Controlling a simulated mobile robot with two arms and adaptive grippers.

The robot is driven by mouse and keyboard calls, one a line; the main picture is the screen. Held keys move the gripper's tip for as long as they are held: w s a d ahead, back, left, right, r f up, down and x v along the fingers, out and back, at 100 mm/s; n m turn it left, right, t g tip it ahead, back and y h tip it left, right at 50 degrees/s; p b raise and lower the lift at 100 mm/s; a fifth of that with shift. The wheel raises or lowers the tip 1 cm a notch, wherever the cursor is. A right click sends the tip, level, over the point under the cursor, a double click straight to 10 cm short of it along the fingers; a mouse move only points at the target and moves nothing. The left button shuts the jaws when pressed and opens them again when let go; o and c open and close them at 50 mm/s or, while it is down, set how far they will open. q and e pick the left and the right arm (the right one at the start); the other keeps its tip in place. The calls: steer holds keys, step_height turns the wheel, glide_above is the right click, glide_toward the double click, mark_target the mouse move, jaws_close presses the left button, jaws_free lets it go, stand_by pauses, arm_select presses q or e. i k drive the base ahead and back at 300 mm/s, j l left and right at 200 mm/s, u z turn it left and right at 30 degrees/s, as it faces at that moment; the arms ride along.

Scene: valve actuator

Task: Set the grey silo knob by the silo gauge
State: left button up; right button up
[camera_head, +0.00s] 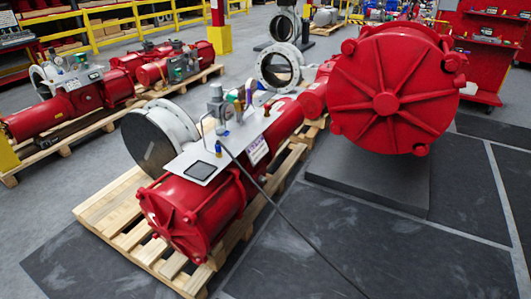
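A red valve actuator (208,200) lies in the middle of the head view. A light metal plate (222,150) on top of it carries a small dark-screened panel (200,170) and a cluster of small fittings. A grey upright fitting (215,100) stands at the far end of this plate, with small blue, yellow and green parts beside it. At this size I cannot tell which part is the grey silo knob or the silo gauge, or how the knob is set. Neither of my grippers is in view.
The actuator rests on a wooden pallet (112,215). A large red cylinder (395,90) stands on a dark block (370,180) at right. A thin black cable (290,222) runs to the front. More red actuators (70,105) lie at left.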

mark_target(216, 91)
steer(key=i+l+u, duration=0.25)
steer(key=i+l, duration=0.15)
steer(key=i, duration=0.15)
steer(key=i+l+u, duration=0.25)
steer(key=i+l, duration=0.25)
